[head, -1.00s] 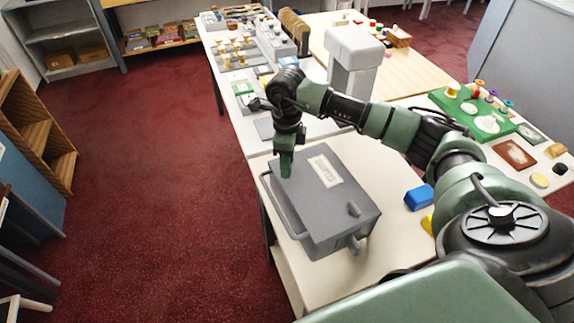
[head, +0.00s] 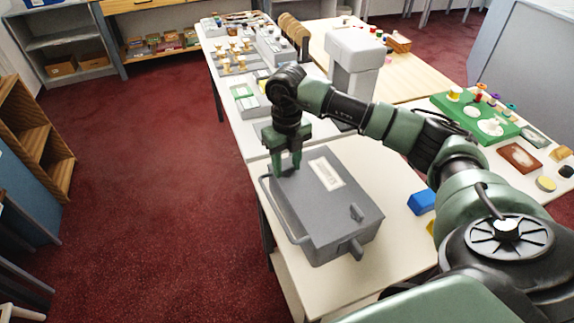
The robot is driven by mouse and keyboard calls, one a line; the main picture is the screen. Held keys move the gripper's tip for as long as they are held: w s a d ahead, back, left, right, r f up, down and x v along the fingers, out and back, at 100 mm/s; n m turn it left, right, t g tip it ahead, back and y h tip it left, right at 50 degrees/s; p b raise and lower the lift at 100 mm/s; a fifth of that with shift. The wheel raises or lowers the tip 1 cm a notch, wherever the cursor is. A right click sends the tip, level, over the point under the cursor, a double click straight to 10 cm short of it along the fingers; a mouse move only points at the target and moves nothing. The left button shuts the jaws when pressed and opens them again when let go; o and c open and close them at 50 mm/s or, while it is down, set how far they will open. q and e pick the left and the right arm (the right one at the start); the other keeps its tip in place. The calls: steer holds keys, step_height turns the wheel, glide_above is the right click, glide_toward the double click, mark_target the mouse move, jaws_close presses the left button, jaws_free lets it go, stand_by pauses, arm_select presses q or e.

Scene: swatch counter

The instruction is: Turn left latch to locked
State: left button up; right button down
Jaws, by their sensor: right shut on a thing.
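A grey case (head: 335,225) with a pale label plate (head: 326,173) on its lid lies on the white table. One small latch (head: 356,212) shows at the lid's near right corner. My right gripper (head: 286,167) points down at the lid's far left corner, where the left latch sits. It is shut on that latch, which the fingers mostly hide, so its angle cannot be told. My left gripper is not in view.
A grey bar handle (head: 282,215) runs along the case's left side. A blue block (head: 421,202) stands to the right. A white column-shaped device (head: 354,60) stands behind my right arm. Red carpet (head: 150,180) is open on the left.

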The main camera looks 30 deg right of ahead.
mark_target(287, 167)
steer(key=shift+m, duration=0.7)
steer(key=c, duration=0.8)
jaws_free()
steer(key=shift+c, duration=0.2)
step_height(287, 167, up, 8)
steer(key=shift+f+b, duration=0.1)
steer(key=shift+b, duration=0.8)
